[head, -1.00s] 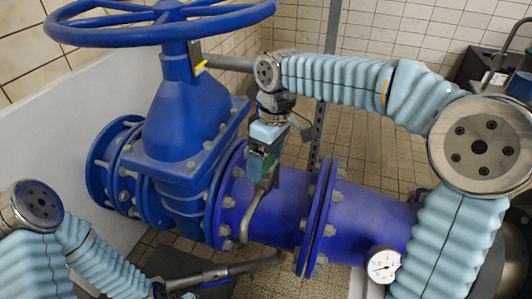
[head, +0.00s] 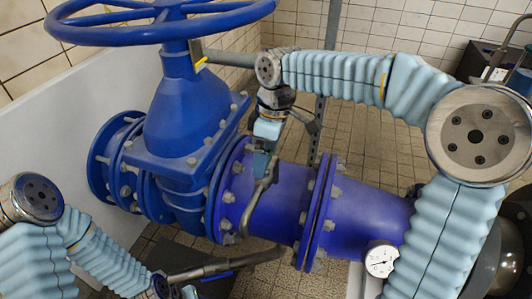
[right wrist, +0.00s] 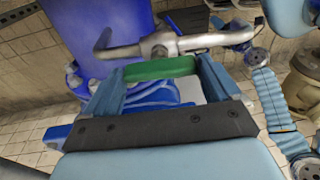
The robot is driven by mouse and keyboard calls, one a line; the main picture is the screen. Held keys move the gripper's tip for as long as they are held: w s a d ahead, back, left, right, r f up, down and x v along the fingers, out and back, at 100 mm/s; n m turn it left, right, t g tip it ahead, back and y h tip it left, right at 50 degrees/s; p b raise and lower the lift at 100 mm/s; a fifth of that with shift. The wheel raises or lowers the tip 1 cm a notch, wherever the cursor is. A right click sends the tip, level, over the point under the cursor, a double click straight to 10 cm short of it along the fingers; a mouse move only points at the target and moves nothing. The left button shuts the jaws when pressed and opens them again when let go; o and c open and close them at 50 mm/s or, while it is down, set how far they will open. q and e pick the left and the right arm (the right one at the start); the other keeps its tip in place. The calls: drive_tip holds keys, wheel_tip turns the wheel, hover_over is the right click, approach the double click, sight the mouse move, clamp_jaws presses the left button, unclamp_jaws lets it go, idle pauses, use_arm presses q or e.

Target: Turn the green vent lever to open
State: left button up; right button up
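The green vent lever (right wrist: 160,68) shows in the right wrist view as a short green bar. It lies across the gap between the blue fingers of my right gripper (right wrist: 160,80), in front of a grey metal vent pipe (right wrist: 165,45). The fingers are wide apart, one by each end of the bar; I cannot tell whether they touch it. In the head view my right gripper (head: 262,163) is just above the vent pipe (head: 258,200) and hides the lever. My left gripper (head: 172,290) is at the bottom edge, mostly cut off.
A big blue valve (head: 190,115) with a handwheel (head: 160,28) stands left of my right gripper. A flanged blue pipe (head: 290,205) runs behind the vent pipe, with a gauge (head: 381,261) at right. A lower grey pipe (head: 225,266) passes near my left gripper.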

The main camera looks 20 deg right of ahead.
drive_tip(key=shift+o, duration=0.7)
wheel_tip(320, 180, up, 14)
drive_tip(key=d, duration=0.2)
drive_tip(key=shift+w, duration=0.2)
drive_tip(key=shift+f, duration=0.15)
